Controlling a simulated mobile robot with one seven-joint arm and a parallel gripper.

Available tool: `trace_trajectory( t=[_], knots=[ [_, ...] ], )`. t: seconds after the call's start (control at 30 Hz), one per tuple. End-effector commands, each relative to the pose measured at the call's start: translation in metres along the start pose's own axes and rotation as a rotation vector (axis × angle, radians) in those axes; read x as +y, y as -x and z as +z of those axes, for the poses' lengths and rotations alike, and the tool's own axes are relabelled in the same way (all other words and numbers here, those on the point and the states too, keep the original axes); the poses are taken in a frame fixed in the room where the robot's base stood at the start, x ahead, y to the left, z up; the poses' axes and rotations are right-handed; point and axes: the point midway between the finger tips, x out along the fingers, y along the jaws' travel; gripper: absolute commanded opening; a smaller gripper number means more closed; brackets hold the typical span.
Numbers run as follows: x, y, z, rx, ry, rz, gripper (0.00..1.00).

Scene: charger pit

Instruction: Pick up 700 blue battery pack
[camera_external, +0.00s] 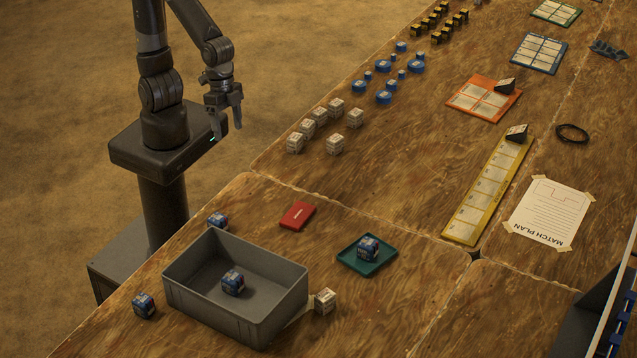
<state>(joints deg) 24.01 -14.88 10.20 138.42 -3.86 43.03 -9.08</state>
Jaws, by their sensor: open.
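Several blue battery packs show, and their printed labels are too small to read, so I cannot tell which is the 700. One blue pack (233,282) sits inside the grey crate (222,316). Another blue pack (368,247) sits on the green tray (352,263). A third blue pack (144,305) is on the table left of the crate, and another blue pack (217,221) is behind the crate, partly hidden by it. My gripper (227,130) is open and empty, pointing down beyond the table's left edge, well away from all of the packs.
A white block (325,301) stands at the crate's right corner. Several white blocks (335,144), blue round pieces (384,97) and a yellow strip (466,226) are farther up the table. Bare wood lies right of the tray.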

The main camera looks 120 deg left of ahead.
Motion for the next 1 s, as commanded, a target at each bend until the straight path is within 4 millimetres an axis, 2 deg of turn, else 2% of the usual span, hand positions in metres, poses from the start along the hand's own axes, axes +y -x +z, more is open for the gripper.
trace_trajectory(
  t=[0.03, 0.1, 0.4, 0.5, 0.63, 0.77, 1.0],
  knots=[
    [0.009, -0.016, -0.001, -0.035, -0.007, -0.004, 0.67],
    [0.021, -0.036, -0.003, -0.070, -0.008, -0.012, 0.67],
    [0.062, -0.119, 0.005, -0.184, -0.018, -0.089, 0.67],
    [0.070, -0.136, 0.009, -0.200, -0.019, -0.113, 0.67],
    [0.074, -0.148, 0.011, -0.209, -0.022, -0.131, 0.67],
    [0.074, -0.159, 0.014, -0.212, -0.022, -0.137, 0.67],
    [0.069, -0.191, 0.020, -0.213, -0.020, -0.137, 0.67]
  ],
)
